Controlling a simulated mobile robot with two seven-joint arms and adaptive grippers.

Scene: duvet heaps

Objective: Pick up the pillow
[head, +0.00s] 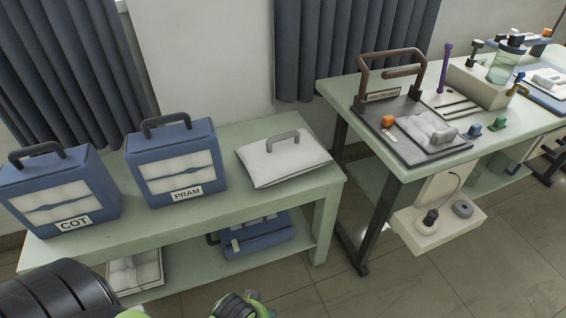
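The likely pillow is a flat, white, puffy piece (284,158) with a grey handle on top. It lies on the right end of the pale green bench (240,208). Nothing is touching it from above. Other white padded pieces show behind the windows of the blue PRAM case (178,138) and the blue COT case (92,166). Black and green parts of my own arm show at the bottom left edge. No gripper fingers are visible, and nothing is seen held.
A blue case (258,238) and a white padded piece (148,268) sit on the bench's lower shelf. A second table (400,172) on the right carries a dark tray (362,118), a bottle (504,66) and small parts. Tiled floor is open at front right.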

